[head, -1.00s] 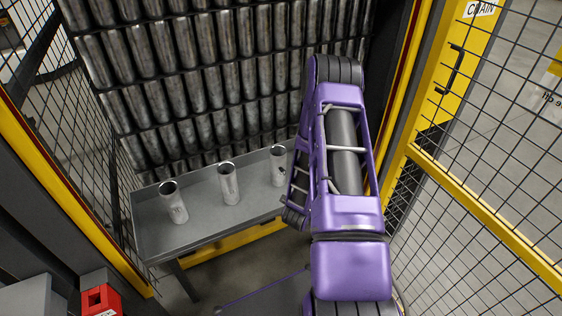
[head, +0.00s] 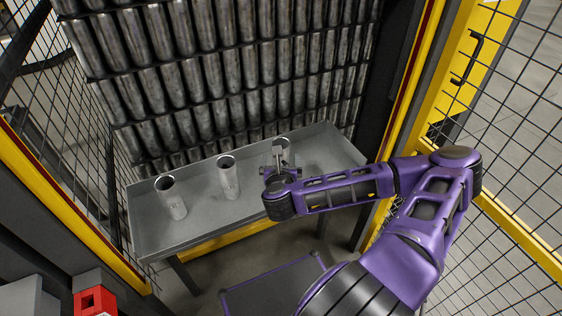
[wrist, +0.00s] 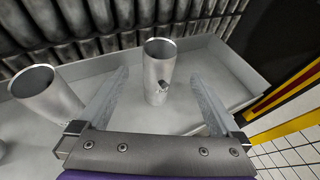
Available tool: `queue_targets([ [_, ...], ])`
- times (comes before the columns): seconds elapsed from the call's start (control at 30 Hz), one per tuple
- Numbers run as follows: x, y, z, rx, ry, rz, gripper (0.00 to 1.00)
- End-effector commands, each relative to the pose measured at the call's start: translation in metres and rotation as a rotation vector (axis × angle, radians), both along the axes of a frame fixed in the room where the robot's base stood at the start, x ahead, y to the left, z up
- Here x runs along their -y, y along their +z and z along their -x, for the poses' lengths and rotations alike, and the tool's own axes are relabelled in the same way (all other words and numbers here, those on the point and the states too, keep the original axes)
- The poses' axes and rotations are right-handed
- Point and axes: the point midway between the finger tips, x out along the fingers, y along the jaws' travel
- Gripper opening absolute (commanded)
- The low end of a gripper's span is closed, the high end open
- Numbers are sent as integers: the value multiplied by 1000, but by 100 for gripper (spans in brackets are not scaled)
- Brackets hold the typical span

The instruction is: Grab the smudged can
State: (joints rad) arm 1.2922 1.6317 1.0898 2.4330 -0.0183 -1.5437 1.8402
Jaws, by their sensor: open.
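Three open-topped metal cans stand upright in a row on a grey tray table (head: 150,238): a left can (head: 172,200), a middle can (head: 229,180) and a right can (head: 283,142). The right can is mostly hidden behind my gripper (head: 279,160) in the head view. In the wrist view, the right can (wrist: 158,66) has a dark smudge low on its side. My gripper (wrist: 160,76) is open, its fingers on either side of this can with gaps to both. The middle can (wrist: 45,95) stands left of the left finger. Faint small marks show on the other cans.
Stacked cans (head: 230,70) form a wall behind the table. The tray has a raised rim, and its right end is clear. Yellow-framed mesh fencing (head: 515,225) stands to the right and left. A red box (head: 95,300) is at lower left.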

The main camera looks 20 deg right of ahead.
Motion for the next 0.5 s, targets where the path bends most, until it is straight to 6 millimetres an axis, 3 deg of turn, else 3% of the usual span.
queue_targets([
  [0.2,19,-20,-40,-1,0,2,100],
  [0.5,29,-31,-65,-2,2,0,100],
])
